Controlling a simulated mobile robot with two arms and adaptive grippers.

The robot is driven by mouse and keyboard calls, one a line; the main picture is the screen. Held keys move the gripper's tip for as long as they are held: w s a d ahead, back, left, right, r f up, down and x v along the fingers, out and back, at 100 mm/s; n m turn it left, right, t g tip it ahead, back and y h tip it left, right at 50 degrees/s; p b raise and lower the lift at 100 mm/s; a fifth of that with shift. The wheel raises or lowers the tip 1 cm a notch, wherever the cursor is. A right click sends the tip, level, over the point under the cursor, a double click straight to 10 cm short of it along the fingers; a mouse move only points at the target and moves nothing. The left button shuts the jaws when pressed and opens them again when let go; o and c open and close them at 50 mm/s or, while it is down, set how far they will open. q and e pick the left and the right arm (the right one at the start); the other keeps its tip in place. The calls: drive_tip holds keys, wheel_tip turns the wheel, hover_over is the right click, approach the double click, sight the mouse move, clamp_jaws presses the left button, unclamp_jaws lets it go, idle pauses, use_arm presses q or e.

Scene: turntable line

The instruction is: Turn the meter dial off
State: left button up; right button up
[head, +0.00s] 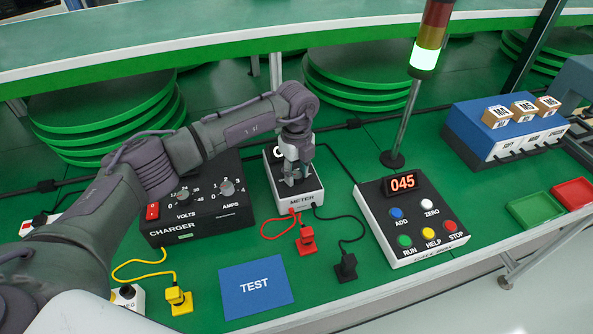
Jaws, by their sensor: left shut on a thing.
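The meter (310,198) is a small white and black box on the green bench, with a red and a black lead at its front. My left gripper (294,180) points down over the top of the meter and is shut at its dial. The fingers hide most of the dial, so its setting cannot be read. A white mark shows on the black top just left of the gripper. My right gripper is not in view.
The black charger (205,208) stands left of the meter, under my left arm. A call box (412,220) showing 045 and a lamp pole (404,124) stand to the right. A blue TEST mat (256,287), a red plug (306,241) and a black plug (346,268) lie in front.

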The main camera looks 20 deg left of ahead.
sight(296, 174)
use_arm(q)
drive_tip(key=shift+r, duration=0.1)
idle(0.4)
drive_tip(key=o, duration=1.2)
drive_tip(key=shift+c, duration=0.2)
wheel_tip(296, 174, up, 12)
